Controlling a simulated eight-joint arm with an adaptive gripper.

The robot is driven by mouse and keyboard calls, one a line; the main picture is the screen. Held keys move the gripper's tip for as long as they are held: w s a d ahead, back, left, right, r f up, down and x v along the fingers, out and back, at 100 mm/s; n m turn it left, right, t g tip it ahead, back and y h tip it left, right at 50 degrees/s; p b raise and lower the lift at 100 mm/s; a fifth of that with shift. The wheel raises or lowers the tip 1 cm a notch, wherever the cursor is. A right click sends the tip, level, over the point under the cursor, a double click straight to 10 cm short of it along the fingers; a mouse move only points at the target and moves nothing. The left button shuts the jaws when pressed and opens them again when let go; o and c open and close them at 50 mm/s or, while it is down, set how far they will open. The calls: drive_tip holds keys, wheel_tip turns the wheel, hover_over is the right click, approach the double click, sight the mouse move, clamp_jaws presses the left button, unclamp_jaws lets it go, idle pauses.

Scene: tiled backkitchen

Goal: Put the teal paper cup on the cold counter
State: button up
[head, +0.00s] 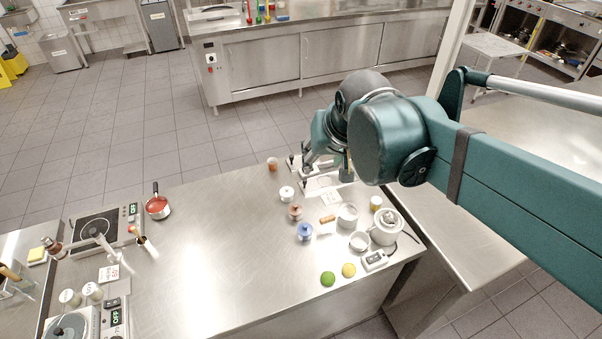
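I cannot make out a teal paper cup; it may be hidden behind my arm or too small to tell. My gripper (304,167) hangs over the back right part of the near steel counter (215,250), beside white flat items. Its fingertips are small and partly mixed with the things behind, so I cannot tell whether they are open or hold anything. No surface is clearly marked as the cold counter. A long steel counter with door panels (330,58) stands across the aisle.
Near my gripper stand an orange cup (272,163), a white lidded pot (286,193), a blue-topped jar (304,232) and a kettle (387,228). A lime (328,278) and lemon (348,270) lie in front. A red-filled saucepan (158,207) is left. The counter's middle is clear.

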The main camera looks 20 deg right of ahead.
drive_tip(key=s+a+f+n+t, duration=0.1)
drive_tip(key=s+a+f+n, duration=0.2)
drive_tip(key=s+a, duration=0.2)
drive_tip(key=shift+s+a+f+y, duration=0.2)
drive_tip(key=shift+s+y, duration=0.2)
drive_tip(key=shift+s, duration=0.45)
